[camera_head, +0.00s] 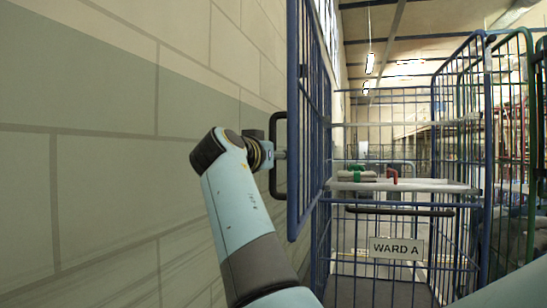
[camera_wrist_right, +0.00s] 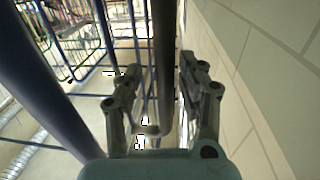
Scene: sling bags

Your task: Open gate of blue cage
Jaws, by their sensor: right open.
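The blue cage (camera_head: 487,130) stands at the right with a "WARD A" sign (camera_head: 396,248). Its blue gate panel (camera_head: 293,120) stands upright, seen nearly edge-on, swung out towards me near the wall. A black handle (camera_head: 276,185) sticks out from the gate on the wall side. My right gripper (camera_head: 278,154) is at this handle. In the right wrist view, the black handle bar (camera_wrist_right: 165,60) runs between the two open fingers of my right gripper (camera_wrist_right: 160,85); contact cannot be told. My left gripper is not in view.
A pale block wall (camera_head: 100,200) stands close on the left, with a narrow gap to the gate. A shelf (camera_head: 410,186) in the cage carries folded items with green and red parts. Green-framed cages (camera_head: 530,110) stand at the far right.

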